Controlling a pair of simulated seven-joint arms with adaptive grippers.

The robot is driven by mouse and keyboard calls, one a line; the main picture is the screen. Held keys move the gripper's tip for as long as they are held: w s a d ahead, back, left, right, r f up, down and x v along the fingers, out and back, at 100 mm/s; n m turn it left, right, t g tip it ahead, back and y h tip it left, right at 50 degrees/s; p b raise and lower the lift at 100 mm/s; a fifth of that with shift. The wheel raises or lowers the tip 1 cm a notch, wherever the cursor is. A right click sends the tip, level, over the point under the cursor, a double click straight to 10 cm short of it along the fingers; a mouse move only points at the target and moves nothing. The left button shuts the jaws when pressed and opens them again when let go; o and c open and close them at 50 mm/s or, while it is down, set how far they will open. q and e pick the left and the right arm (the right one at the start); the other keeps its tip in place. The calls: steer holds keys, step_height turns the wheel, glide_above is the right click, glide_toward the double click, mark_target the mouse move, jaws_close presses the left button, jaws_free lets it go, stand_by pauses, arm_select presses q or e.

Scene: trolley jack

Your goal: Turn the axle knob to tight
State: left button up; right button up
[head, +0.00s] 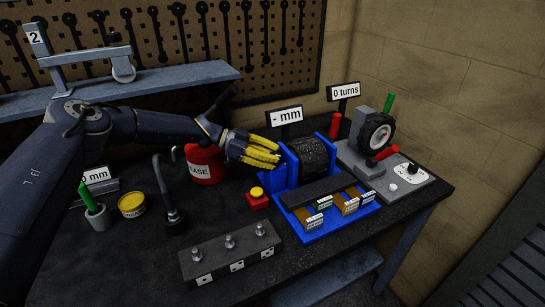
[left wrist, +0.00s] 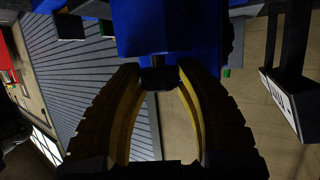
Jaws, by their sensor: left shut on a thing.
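My left gripper (head: 262,151), with yellow fingers, is at the left side of the blue stand (head: 276,172) that carries a dark ribbed drum (head: 313,153). In the left wrist view, the left gripper (left wrist: 158,80) is shut on a small dark knob (left wrist: 158,78) at the blue body (left wrist: 155,30). The fingers hide most of this knob in the head view. A grey station at right bears a black wheel (head: 377,133) and a small black knob (head: 413,168) on a marked plate. The "0 turns" sign (head: 344,91) stands behind it. My right gripper is not in view.
A "- mm" sign (head: 285,115) stands behind the blue stand. A red can (head: 205,165), a red box with a yellow button (head: 257,197) and a grey block with several pegs (head: 231,258) are close by. A shelf (head: 150,82) is at the back left.

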arm_select(q)
steer(key=shift+d, duration=0.1)
stand_by(0.3)
steer(key=o, duration=1.2)
steer(key=shift+s+n+t+y, duration=0.15)
steer(key=shift+n+t+y, duration=0.25)
steer(key=shift+n+t, duration=2.2)
steer(key=shift+t, duration=0.3)
steer(key=shift+s+f+n+t+y, duration=0.1)
steer(key=shift+n+t+y, duration=0.8)
steer(key=shift+n+t, duration=0.35)
steer(key=v, duration=1.7)
steer(key=shift+s, duration=0.2)
